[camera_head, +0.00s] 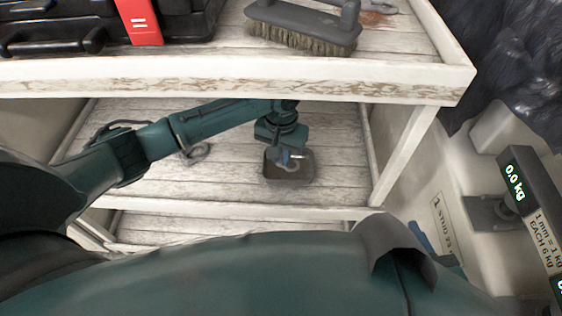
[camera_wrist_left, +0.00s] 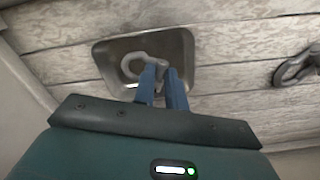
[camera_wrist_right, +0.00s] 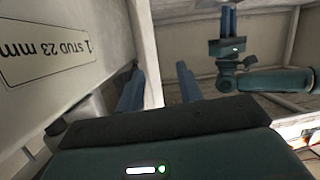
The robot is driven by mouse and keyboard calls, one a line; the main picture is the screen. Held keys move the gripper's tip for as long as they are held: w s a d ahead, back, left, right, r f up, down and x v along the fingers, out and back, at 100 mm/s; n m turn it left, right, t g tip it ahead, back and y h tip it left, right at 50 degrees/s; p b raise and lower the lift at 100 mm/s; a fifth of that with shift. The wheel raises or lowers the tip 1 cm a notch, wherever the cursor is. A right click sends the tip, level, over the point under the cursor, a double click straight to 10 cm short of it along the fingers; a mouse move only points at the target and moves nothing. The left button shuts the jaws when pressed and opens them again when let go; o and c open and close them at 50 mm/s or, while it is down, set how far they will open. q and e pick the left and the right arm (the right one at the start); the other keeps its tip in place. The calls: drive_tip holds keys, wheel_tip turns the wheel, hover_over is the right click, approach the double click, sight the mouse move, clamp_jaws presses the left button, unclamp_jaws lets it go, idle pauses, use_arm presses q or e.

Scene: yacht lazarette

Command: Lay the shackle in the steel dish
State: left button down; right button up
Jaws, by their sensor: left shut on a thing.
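The steel dish (camera_head: 308,177) is a shallow square tray on the lower plank shelf; it also shows in the left wrist view (camera_wrist_left: 180,45). My left gripper (camera_head: 287,156) is pointed down over it, shut on a grey shackle (camera_wrist_left: 132,62). The shackle's bow is over the inside of the dish; I cannot tell whether it touches the bottom. My right gripper (camera_wrist_right: 158,80) is away to the right, its fingers apart with nothing between them.
Another dark shackle (camera_head: 197,152) lies on the shelf outside the dish. The upper shelf (camera_head: 230,72) with a brush (camera_head: 303,28) and black case (camera_head: 100,25) overhangs the back. A scale display (camera_head: 517,182) stands at right.

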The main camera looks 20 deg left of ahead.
sight(281, 160)
use_arm(q)
drive_tip(key=shift+w+a, duration=0.2)
drive_tip(key=shift+w, duration=0.45)
wheel_tip(281, 160, down, 3)
drive_tip(key=shift+s+f+b, duration=0.1)
drive_tip(key=shift+s+b, duration=0.05)
drive_tip(key=shift+b, duration=0.75)
drive_tip(key=shift+f, duration=0.1)
use_arm(e)
drive_tip(key=shift+w+a+r+n+t+y, duration=0.1)
drive_tip(key=shift+w+a+n+t+y, duration=0.2)
drive_tip(key=shift+t, duration=0.5)
drive_tip(key=shift+d, duration=0.1)
use_arm(q)
drive_tip(key=c, duration=1.4)
unclamp_jaws()
drive_tip(key=shift+f, duration=0.15)
drive_tip(key=shift+c, duration=0.2)
